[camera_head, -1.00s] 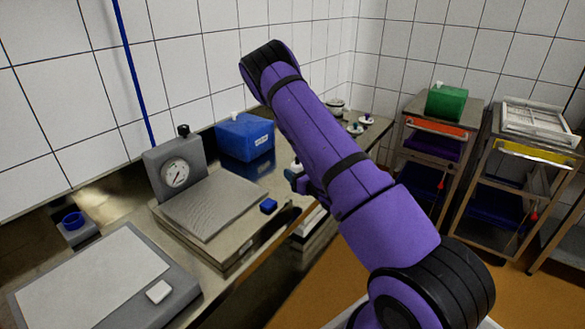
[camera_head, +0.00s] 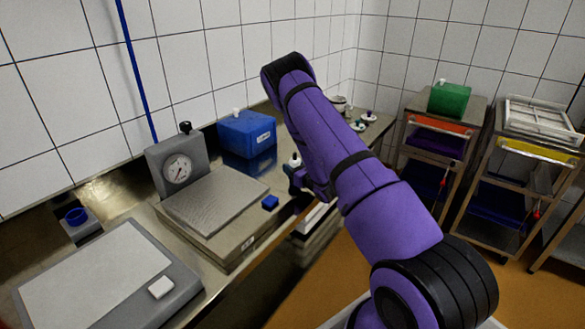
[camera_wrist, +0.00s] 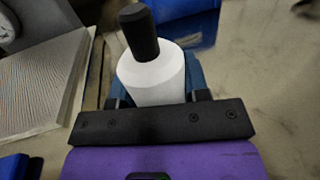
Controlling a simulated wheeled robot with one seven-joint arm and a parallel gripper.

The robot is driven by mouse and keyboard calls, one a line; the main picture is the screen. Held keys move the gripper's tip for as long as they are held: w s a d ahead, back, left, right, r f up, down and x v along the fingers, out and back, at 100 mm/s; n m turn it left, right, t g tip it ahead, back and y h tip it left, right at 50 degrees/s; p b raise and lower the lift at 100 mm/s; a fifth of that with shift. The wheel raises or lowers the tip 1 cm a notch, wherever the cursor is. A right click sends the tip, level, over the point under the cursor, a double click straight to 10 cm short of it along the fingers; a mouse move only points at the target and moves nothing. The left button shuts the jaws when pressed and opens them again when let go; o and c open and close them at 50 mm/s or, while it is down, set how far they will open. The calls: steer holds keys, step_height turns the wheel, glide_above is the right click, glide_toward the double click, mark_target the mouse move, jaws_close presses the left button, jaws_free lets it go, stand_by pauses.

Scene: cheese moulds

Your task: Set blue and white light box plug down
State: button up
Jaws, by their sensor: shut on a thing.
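My gripper (camera_wrist: 157,92) is shut on the plug (camera_wrist: 152,78), a white round body with a dark, near-black knob on top; no clear blue shows on it. Dark blue finger parts flank it in the wrist view. In the head view the plug (camera_head: 295,160) shows small and upright at my gripper (camera_head: 296,174), partly hidden by my arm, just right of the blue box on the steel counter. I cannot tell whether its underside touches the counter.
A blue box (camera_head: 247,134) with a white knob stands by the wall. A dial scale (camera_head: 215,198) with a small blue block (camera_head: 270,202) is left of my gripper. Several small white knobbed pieces (camera_head: 368,116) stand farther back. Bare counter (camera_wrist: 260,90) lies right of the plug.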

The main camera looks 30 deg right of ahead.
steer(key=o, duration=1)
